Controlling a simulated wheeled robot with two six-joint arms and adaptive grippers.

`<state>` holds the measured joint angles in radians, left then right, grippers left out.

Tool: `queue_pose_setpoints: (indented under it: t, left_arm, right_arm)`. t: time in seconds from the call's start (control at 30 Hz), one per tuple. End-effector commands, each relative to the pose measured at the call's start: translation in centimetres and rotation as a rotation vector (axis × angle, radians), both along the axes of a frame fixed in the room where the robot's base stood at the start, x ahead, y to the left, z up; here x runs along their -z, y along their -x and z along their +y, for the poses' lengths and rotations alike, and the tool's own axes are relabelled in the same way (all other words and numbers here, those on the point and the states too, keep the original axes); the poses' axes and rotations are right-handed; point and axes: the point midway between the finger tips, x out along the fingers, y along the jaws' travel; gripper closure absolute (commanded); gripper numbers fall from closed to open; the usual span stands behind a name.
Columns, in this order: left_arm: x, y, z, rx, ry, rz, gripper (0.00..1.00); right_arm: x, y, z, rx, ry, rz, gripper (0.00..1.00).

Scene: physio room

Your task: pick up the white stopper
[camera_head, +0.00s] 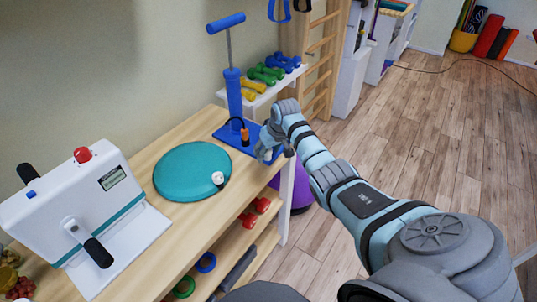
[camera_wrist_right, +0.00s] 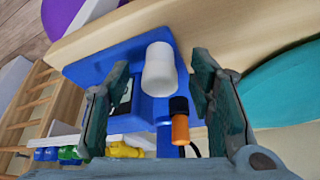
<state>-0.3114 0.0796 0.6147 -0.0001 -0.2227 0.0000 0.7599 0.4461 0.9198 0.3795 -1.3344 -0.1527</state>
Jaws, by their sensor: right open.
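A white stopper (camera_wrist_right: 160,70), a short rounded cylinder, appears over the blue pump base in the right wrist view. My right gripper (camera_wrist_right: 162,78) is open, with one finger on each side of it and a visible gap on both sides. In the head view my right gripper (camera_head: 268,150) is at the blue pump base (camera_head: 228,133), near the table's right edge, and I cannot make out that stopper there. A small white piece with a dark part (camera_head: 218,178) sits on the teal disc (camera_head: 185,172). My left gripper is not in view.
An orange and black nozzle (camera_wrist_right: 180,125) is close to the right finger. The blue pump (camera_head: 233,95) stands upright beside the gripper. A white device with crank handles (camera_head: 75,215) is at left on the wooden table (camera_head: 178,210). Dumbbells (camera_head: 265,75) lie on a rack behind.

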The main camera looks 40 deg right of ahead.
Motion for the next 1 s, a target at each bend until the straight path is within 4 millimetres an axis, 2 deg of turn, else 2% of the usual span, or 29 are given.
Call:
queue_pose_setpoints:
  t: [0.07,0.3,0.37,0.47,0.5,0.77,0.87,1.0]
  left_arm:
    - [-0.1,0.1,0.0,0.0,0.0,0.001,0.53]
    - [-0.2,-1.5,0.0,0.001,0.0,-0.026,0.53]
    - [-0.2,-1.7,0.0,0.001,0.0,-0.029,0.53]
    - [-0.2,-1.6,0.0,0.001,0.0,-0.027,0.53]
    - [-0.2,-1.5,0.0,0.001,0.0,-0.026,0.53]
    - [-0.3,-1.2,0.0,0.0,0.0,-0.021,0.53]
    - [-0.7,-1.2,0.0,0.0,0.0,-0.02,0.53]
    - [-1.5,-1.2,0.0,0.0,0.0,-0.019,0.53]
  right_arm:
    - [-0.1,0.0,0.0,0.0,0.0,0.0,0.51]
    - [-0.2,0.0,0.0,0.001,0.0,0.0,0.88]
    - [-0.2,0.0,0.0,0.001,0.0,0.0,0.94]
    - [-0.1,0.1,0.0,0.001,-0.001,0.001,0.94]
    - [-0.1,0.1,0.0,0.001,-0.001,0.001,0.98]
    - [-0.5,0.1,0.0,0.001,-0.001,0.002,0.98]
    - [-1.7,0.1,0.0,0.001,-0.001,0.001,0.98]
    - [-4.7,0.0,-0.1,0.001,0.0,-0.002,0.98]
